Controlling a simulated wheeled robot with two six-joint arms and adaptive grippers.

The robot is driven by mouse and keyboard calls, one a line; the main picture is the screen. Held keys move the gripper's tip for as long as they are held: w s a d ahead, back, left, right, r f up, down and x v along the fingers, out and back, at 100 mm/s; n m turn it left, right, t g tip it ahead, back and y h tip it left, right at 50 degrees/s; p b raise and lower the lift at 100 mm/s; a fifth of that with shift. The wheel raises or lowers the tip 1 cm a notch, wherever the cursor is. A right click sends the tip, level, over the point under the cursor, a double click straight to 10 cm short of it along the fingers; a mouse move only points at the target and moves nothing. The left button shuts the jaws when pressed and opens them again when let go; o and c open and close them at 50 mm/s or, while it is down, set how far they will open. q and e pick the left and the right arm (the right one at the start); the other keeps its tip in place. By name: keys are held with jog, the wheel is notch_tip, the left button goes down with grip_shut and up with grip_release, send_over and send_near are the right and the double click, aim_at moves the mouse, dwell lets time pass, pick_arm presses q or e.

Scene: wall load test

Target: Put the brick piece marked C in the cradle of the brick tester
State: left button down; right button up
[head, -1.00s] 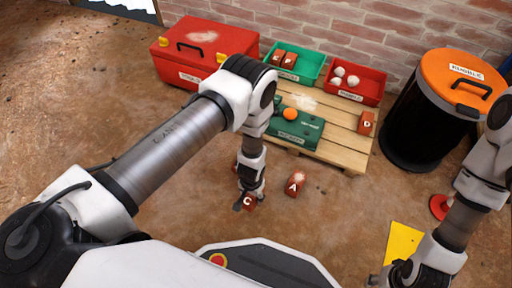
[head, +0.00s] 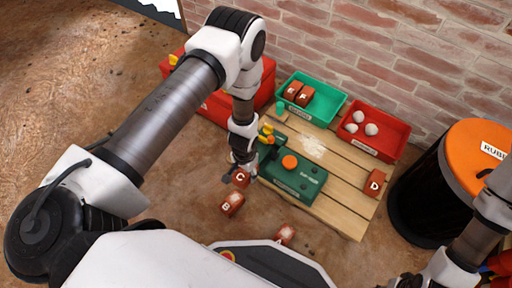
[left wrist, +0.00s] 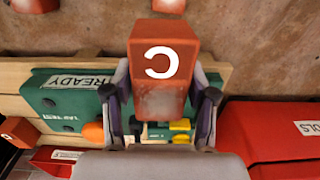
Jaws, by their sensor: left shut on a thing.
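Brick piece C (head: 241,178), red-brown with a white letter, is held in my left gripper (head: 243,171). In the left wrist view, brick C (left wrist: 163,60) sits between the two fingers of my left gripper (left wrist: 162,100). The green brick tester (head: 300,183) with an orange knob (head: 290,161) lies on the pallet, just right of the held brick. Yellow parts (head: 267,133) show at the tester's far left end; they also show behind the brick in the left wrist view (left wrist: 181,125). The cradle is not clearly visible. My right gripper is mostly cut off at the lower right.
Bricks B (head: 232,204) and A (head: 286,234) lie on the floor before the wooden pallet (head: 340,217). Brick D (head: 375,183) is on the pallet. A green bin (head: 330,104) holds bricks; a red bin (head: 397,135) holds pale lumps. A red toolbox (head: 215,104) and rubble drum (head: 430,205) flank the pallet.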

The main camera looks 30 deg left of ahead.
pick_arm(q)
jog(key=w+a+b, duration=0.1)
jog(key=w+b, duration=0.1)
jog(key=w, duration=0.2)
jog(key=w+a+f+b, duration=0.1)
jog(key=w+b, duration=0.2)
jog(key=w, duration=0.1)
jog(key=w+a+b, duration=0.1)
jog(key=w+b, duration=0.1)
jog(key=w, duration=0.2)
jog(key=shift+w+a+f, duration=0.15)
jog(key=shift+w+f, duration=0.1)
jog(key=shift+w, duration=0.15)
jog(key=f+b, duration=0.3)
jog(key=shift+w+a+f+b, duration=0.1)
jog(key=shift+w+f+b, duration=0.2)
jog(key=shift+f+b, duration=0.05)
jog(key=shift+r, duration=0.2)
jog(key=shift+f, duration=0.15)
jog(key=shift+c, duration=1.7)
grip_release()
